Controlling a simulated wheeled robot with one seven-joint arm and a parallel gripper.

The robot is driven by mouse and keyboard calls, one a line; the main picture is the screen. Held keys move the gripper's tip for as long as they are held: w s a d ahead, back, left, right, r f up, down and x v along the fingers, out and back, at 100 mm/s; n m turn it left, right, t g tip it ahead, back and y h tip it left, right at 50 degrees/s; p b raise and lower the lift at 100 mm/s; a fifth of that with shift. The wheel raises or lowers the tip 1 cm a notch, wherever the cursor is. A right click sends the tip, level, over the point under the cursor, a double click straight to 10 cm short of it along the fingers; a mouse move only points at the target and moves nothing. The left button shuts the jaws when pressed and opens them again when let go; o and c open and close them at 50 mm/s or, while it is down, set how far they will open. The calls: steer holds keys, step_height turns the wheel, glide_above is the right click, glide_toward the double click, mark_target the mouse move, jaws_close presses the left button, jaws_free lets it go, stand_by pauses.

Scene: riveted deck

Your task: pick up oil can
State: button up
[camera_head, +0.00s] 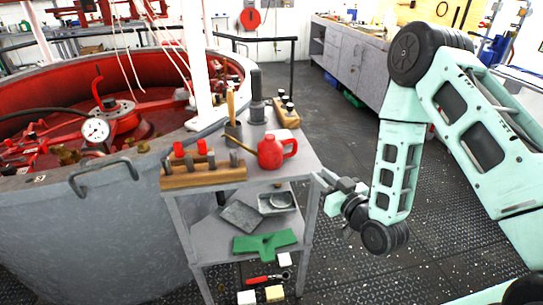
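The oil can (271,153) is red with a loop handle on its right side and a thin spout pointing left. It stands upright on the top of the small grey cart (305,157), near its front right. My gripper (330,187) is to the right of the cart, lower in the picture than the can and apart from it. Its fingers are small and seen at an angle, so I cannot tell whether they are open or shut. Nothing shows held in it.
A wooden block with pegs (203,175) lies left of the can. A pot with a brush (233,130), a dark cylinder (257,97) and another wooden block (286,113) stand behind. A large grey tank (85,235) borders the cart's left. Deck floor (345,120) is free behind right.

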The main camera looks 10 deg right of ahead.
mark_target(296, 150)
steer(key=shift+t, duration=0.3)
steer(key=p+x, duration=0.1)
steer(key=x, duration=0.4)
steer(key=p+x, duration=0.2)
steer(key=x, duration=0.4)
steer(key=p+x, duration=0.1)
steer(key=x, duration=0.5)
steer(key=shift+w+d+f, duration=0.15)
steer(key=shift+d+f, duration=0.05)
steer(key=shift+d, duration=0.2)
steer(key=shift+c, duration=0.4)
jaws_close()
